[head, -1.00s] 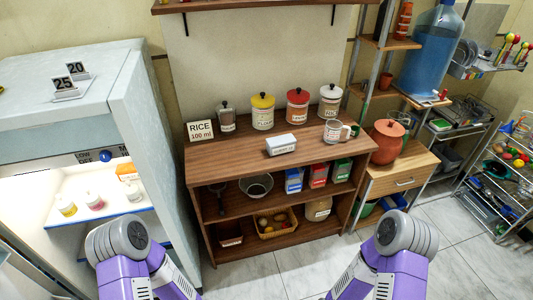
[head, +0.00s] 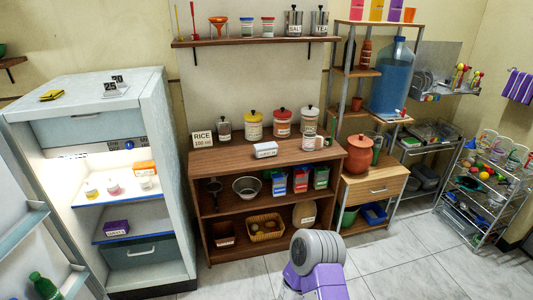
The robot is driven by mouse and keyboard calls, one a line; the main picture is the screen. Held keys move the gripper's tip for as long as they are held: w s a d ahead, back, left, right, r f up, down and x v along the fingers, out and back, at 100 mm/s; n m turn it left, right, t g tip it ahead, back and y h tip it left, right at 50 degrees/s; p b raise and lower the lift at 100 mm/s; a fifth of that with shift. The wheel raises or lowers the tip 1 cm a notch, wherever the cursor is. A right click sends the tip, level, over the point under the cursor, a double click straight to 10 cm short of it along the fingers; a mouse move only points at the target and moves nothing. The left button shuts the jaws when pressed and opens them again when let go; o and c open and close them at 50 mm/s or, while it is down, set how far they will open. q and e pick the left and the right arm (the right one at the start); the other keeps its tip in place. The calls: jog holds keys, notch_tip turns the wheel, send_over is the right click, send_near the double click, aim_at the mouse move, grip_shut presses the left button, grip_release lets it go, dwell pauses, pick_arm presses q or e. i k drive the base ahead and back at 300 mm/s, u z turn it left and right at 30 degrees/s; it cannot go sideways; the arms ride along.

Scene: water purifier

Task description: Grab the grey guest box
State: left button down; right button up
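A small light grey box (head: 266,150) with a label on its front lies on top of the brown wooden cabinet (head: 225,164), near the front edge; its lettering is too small to read. It is clear of the jars behind it, and a white mug stands to its right. Neither of my grippers shows in the head view. Only a purple and grey part of one of my arms shows at the bottom, well in front of the cabinet and apart from the box.
A labelled purple box (head: 116,228) sits in the open fridge (head: 150,268). The white mug (head: 313,143), several jars and a RICE sign (head: 203,139) share the cabinet top. A terracotta pot (head: 359,155) stands right. Tiled floor (head: 245,277) before the cabinet is free.

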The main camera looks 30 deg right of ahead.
aim_at(262, 150)
jog(key=z, duration=0.75)
jog(key=i, duration=0.65)
jog(key=z, duration=0.6)
jog(key=i, duration=0.75)
jog(key=u, duration=0.35)
